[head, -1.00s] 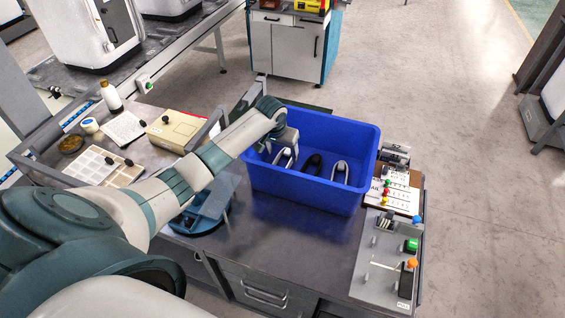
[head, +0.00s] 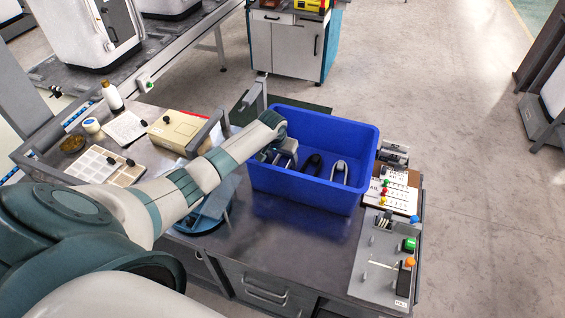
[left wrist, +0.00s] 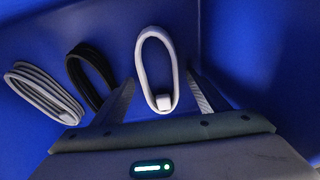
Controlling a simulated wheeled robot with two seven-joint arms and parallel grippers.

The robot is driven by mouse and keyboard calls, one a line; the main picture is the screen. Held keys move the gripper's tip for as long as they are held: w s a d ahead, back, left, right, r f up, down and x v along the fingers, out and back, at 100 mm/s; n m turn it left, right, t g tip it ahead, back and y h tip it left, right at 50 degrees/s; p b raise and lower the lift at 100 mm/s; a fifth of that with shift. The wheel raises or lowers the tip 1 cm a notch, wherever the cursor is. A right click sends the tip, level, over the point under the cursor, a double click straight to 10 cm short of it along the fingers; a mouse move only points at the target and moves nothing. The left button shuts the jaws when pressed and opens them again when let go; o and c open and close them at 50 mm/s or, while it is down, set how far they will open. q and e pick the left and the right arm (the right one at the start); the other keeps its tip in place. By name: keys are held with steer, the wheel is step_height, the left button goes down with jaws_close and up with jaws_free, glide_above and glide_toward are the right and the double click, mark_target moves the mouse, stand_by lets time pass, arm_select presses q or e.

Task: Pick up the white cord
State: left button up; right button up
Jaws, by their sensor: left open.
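The white cord (left wrist: 157,70) is a coiled loop with a plug-like end, lying in the blue bin (head: 311,187). My left gripper (left wrist: 160,82) is open, with one finger on each side of the white cord; I cannot tell whether it touches it. In the head view my left gripper (head: 279,157) reaches down inside the bin's left part and partly hides this cord. A black cord (left wrist: 90,72) and a grey cord (left wrist: 45,90) lie beside it. In the head view the black cord (head: 312,164) is in the middle and the grey cord (head: 340,172) at the right.
The bin walls stand close around the gripper. A grey panel with coloured buttons (head: 384,262) and a board with coloured knobs (head: 392,193) stand right of the bin. A blue round fixture (head: 203,218) is left of it. The dark tabletop (head: 300,238) in front is clear.

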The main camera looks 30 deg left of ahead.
mark_target(282, 161)
arm_select(q)
steer(key=shift+c, duration=0.3)
steer(key=c, duration=1.2)
step_height(282, 161, up, 9)
steer(key=shift+w+f+b, duration=0.1)
steer(key=shift+f+b, duration=0.1)
steer(key=shift+b, duration=0.8)
steer(key=shift+r, duration=0.7)
